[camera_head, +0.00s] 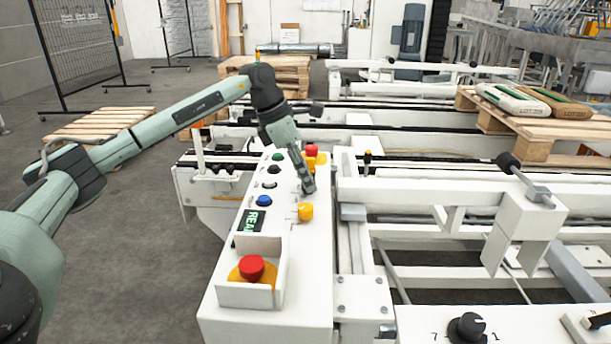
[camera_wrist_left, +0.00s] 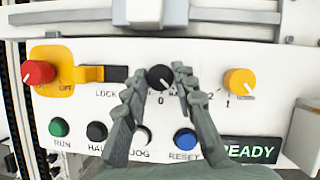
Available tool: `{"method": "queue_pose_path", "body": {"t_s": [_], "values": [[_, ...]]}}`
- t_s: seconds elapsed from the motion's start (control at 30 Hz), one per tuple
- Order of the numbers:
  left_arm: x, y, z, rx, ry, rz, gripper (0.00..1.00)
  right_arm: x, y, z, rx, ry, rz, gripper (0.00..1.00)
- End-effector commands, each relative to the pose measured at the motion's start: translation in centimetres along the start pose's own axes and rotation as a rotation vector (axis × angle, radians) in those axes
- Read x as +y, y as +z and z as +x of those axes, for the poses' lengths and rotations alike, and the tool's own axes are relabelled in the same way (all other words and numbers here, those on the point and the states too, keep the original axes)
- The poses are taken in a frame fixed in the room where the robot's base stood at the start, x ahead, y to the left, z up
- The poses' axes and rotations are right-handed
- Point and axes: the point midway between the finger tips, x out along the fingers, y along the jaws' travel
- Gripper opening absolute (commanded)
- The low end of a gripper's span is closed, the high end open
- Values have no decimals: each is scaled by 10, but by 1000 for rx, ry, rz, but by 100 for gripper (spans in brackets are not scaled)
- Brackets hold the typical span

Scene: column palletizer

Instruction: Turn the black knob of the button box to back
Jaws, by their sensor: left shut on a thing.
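The white button box (camera_head: 268,300) runs along the left edge of the white conveyor frame. Its black knob (camera_wrist_left: 161,77) shows in the left wrist view, above a "0" mark, between the two fingertips. My left gripper (camera_head: 309,188) reaches down onto the box in the head view, and it also shows in the left wrist view (camera_wrist_left: 156,82). It is shut on the black knob, one finger on each side. In the head view the gripper hides the knob. The knob's pointer direction and part of its lettering are unclear. My right gripper is in neither view.
Near the gripper are a yellow knob (camera_wrist_left: 239,81), a red knob on yellow (camera_wrist_left: 38,72) and a row of push buttons, including a blue one (camera_wrist_left: 185,139). A READY display (camera_head: 252,221) and a red mushroom button (camera_head: 251,267) sit nearer on the box.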

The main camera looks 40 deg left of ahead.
Motion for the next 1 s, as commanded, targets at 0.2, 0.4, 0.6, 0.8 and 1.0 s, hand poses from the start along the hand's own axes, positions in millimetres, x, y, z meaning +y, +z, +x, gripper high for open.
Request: {"method": "queue_pose_path", "body": {"t_s": [0.2,0.4,0.6,0.8,1.0], "values": [[0,0,0,-1,1,-2,0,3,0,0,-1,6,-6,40],[0,0,0,0,1,-2,41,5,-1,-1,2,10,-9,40],[0,0,0,0,0,-1,48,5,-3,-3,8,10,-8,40],[1,0,-4,-1,2,-1,48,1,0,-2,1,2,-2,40],[1,0,-34,-2,4,-1,48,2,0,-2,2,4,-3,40]]}}
